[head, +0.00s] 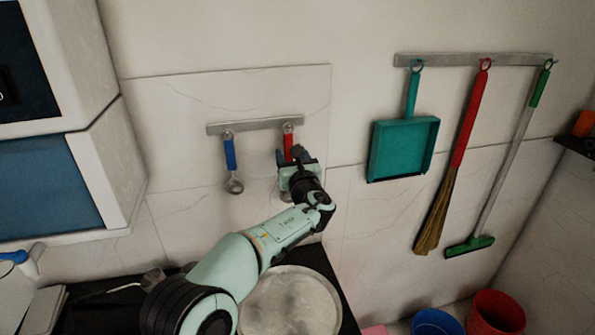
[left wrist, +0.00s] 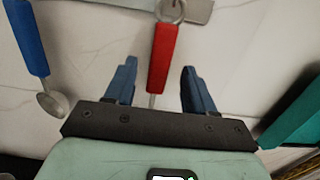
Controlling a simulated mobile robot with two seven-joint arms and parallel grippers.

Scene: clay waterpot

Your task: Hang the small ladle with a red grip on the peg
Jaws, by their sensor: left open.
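The small ladle with a red grip (head: 288,141) hangs from the right end of a short metal rail (head: 258,125) on the wall. In the left wrist view its red grip (left wrist: 161,60) points down from a ring (left wrist: 171,10) at the rail; the peg itself is hard to make out. My left gripper (head: 292,160) is open in front of the ladle. In the left wrist view its two blue fingers stand on either side of the red grip, with gaps on both sides. The ladle's bowl is hidden behind the gripper. My right gripper is not in view.
A blue-gripped ladle (head: 231,155) hangs at the rail's left. A teal dustpan (head: 403,148), red-handled broom (head: 468,120) and green squeegee (head: 470,245) hang farther right. Below are a pale round basin (head: 290,305), a blue bucket (head: 437,322) and a red bucket (head: 497,312).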

